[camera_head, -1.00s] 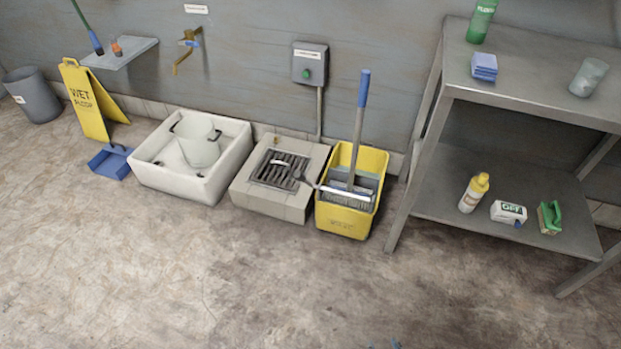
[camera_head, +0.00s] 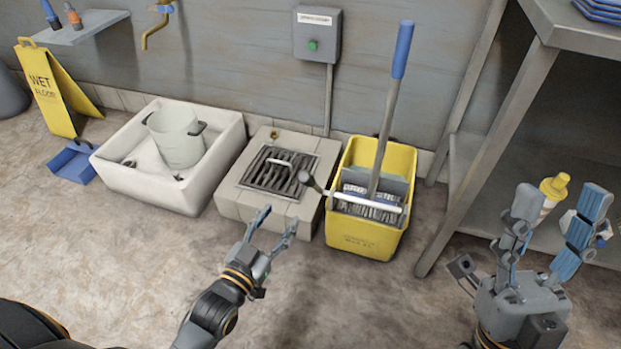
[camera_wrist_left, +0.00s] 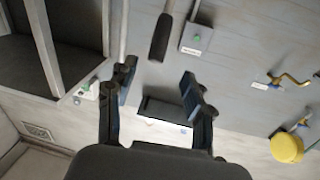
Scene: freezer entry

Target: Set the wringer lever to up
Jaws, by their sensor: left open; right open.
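The wringer lever (camera_head: 350,197) is a pale bar with a dark knob at its left end. It lies low across the front of the yellow mop bucket (camera_head: 362,238), its knob end reaching left toward the floor drain. A blue-handled mop (camera_head: 388,120) stands in the bucket, just behind the bar. My left gripper (camera_head: 278,217) is open and empty, in front of the drain, below and left of the knob and apart from it. Its spread fingers show in the left wrist view (camera_wrist_left: 160,88); the lever cannot be made out there. My right gripper (camera_head: 562,195) is open before the steel shelf.
The drain (camera_head: 277,185) with its raised surround lies left of the bucket. A white basin (camera_head: 150,190) holding a pot (camera_head: 176,140) stands farther left. The shelf leg (camera_head: 440,220) rises close to the bucket's right. A wall box (camera_head: 316,36) hangs behind. Front floor is clear.

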